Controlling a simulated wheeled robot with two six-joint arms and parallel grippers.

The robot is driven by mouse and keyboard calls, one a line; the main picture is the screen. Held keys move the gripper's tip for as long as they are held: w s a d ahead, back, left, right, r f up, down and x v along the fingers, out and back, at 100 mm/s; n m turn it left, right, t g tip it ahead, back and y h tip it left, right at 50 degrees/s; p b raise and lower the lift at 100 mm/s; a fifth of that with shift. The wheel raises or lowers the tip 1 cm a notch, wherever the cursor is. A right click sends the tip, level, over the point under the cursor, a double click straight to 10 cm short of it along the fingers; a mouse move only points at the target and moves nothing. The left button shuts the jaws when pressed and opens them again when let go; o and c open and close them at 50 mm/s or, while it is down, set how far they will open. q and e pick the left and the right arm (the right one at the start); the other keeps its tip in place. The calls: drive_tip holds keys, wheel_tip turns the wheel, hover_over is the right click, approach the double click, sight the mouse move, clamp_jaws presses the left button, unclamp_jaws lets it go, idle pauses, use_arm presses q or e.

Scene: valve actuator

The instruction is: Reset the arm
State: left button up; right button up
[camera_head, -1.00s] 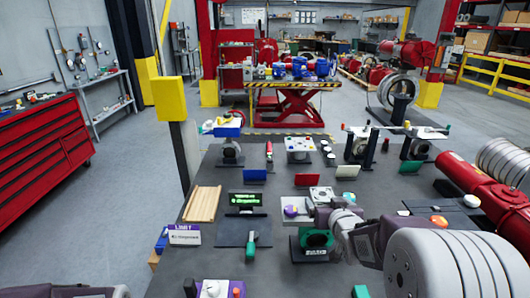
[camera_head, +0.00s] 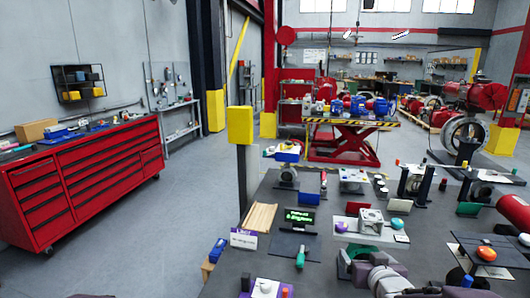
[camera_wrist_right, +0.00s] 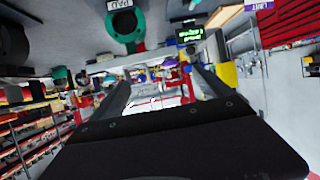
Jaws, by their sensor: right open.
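My right arm comes in at the bottom of the head view, low over the front of the dark bench. Its gripper (camera_head: 378,275) shows only in part there and is cut off by the lower edge. In the right wrist view, which is upside down, the two dark fingers (camera_wrist_right: 163,88) stand wide apart with nothing between them. A green ring-shaped valve part (camera_wrist_right: 123,22) shows beyond the fingers at the top, apart from them. My left gripper is not in view.
The dark bench (camera_head: 235,283) holds a lit display (camera_head: 299,217), a wooden tray (camera_head: 261,215), a green-handled tool (camera_head: 300,257) and a grey metal block (camera_head: 370,221). A yellow-topped post (camera_head: 240,125) stands at its left. A red tool cabinet (camera_head: 90,190) is farther left, across open floor.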

drive_tip(key=s+a+f+n+g+y, duration=0.1)
drive_tip(key=s+a+f+g, duration=0.5)
drive_tip(key=f, duration=0.3)
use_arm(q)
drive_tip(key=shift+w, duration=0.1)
use_arm(e)
drive_tip(key=s+a+f+g, duration=0.1)
drive_tip(key=s+f+g, duration=0.2)
drive_tip(key=s, duration=0.4)
drive_tip(key=s+a+f+g, duration=0.1)
drive_tip(key=s+f+g, duration=0.2)
drive_tip(key=s, duration=0.4)
drive_tip(key=shift+s+a+f+y, duration=0.2)
drive_tip(key=shift+s+f+y, duration=0.1)
drive_tip(key=shift+f, duration=0.45)
